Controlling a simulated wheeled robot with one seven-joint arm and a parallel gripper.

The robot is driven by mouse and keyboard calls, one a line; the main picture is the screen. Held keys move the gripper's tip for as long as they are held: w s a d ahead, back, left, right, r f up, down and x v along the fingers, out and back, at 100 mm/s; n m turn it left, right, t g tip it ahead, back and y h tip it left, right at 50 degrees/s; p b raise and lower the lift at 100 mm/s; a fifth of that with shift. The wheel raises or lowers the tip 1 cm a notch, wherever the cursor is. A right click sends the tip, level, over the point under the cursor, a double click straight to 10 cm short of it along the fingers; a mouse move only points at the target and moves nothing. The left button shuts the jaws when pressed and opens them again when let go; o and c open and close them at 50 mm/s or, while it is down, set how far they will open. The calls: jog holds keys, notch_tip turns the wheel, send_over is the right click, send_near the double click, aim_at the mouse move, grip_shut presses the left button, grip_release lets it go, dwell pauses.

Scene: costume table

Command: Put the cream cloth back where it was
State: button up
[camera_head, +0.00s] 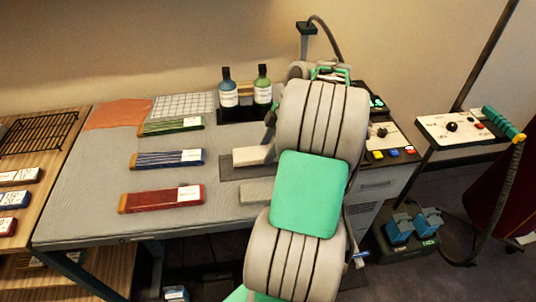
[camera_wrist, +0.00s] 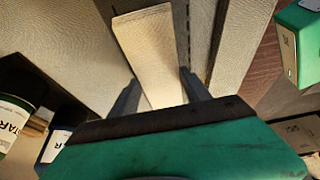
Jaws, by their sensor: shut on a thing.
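The cream cloth (camera_wrist: 152,45) is a folded, flat strip in the wrist view, running up between the fingers of my gripper (camera_wrist: 159,82). My gripper is shut on its near end. In the head view the cream cloth (camera_head: 251,155) shows beside my arm, over a dark grey mat (camera_head: 232,173) on the table. I cannot tell whether it touches the mat. My gripper is mostly hidden behind my arm in the head view. A second, greyer folded cloth (camera_head: 257,191) lies nearer the table's front edge, partly hidden by my arm.
Two bottles (camera_head: 229,92) stand in a dark holder behind the cloth. Green, blue (camera_head: 168,159) and red (camera_head: 162,198) labelled packs lie to the left, with an orange cloth (camera_head: 116,114) and a white grid (camera_head: 184,105) behind. A control box (camera_head: 390,137) stands right.

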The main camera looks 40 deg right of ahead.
jog(key=shift+f, duration=1.35)
jog(key=o, duration=1.5)
jog(key=shift+f, duration=0.1)
